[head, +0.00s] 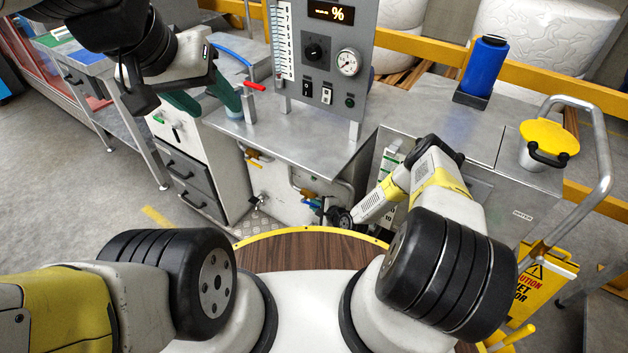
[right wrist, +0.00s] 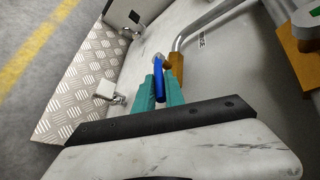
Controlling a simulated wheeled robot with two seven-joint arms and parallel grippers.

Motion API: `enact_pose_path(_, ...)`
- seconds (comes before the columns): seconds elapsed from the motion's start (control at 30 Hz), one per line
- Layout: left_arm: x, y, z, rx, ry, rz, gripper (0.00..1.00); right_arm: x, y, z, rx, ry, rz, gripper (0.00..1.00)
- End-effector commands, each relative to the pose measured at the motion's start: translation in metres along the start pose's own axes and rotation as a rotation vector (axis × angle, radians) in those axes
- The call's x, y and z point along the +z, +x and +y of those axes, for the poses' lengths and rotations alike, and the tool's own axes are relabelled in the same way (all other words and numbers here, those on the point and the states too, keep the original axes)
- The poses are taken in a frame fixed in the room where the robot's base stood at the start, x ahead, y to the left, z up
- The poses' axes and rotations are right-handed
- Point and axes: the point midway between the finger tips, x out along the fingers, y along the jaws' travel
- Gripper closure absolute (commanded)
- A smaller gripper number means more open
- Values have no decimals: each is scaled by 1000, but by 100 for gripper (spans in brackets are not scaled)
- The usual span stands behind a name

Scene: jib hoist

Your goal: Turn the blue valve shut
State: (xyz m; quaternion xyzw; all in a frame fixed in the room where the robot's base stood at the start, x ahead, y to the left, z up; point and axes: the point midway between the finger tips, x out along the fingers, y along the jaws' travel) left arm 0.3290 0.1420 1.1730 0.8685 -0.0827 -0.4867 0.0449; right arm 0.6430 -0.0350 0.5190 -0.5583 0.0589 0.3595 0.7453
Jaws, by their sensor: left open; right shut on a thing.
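The blue valve's handle (right wrist: 159,82) shows in the right wrist view as a short blue lever near a grey pipe with a brass-coloured block. My right gripper (right wrist: 160,90) has its teal fingers on either side of the handle and is shut on it. In the head view the blue valve (head: 311,203) is small and low on the front of the metal bench, partly hidden by my right arm and gripper (head: 325,210). My left gripper (head: 206,100) is open and empty, raised at the upper left of the head view.
A red lever (head: 255,86) stands on the bench (head: 290,140) near my left gripper. A control panel (head: 325,55) with a gauge stands behind. A blue bottle (head: 484,65) and a yellow-lidded pot (head: 548,140) are at the right. A yellow caution sign (head: 540,285) stands at the lower right.

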Motion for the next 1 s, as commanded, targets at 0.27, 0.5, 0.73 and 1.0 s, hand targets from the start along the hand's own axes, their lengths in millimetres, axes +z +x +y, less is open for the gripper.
enact_pose_path(0.27, 0, 0, 0, 0, 0, 0, 47, 8, -2, -10, 142, -61, 100, 100)
enact_pose_path(0.5, 0, 0, 0, 0, 0, 0, 47, 10, -2, -14, 212, -90, 153, 100)
enact_pose_path(0.73, 0, 0, 0, 0, 0, 0, 47, 10, -2, -15, 235, -97, 170, 100)
enact_pose_path(1.0, 0, 0, 0, 0, 0, 0, 47, 10, -2, -14, 236, -97, 171, 100)
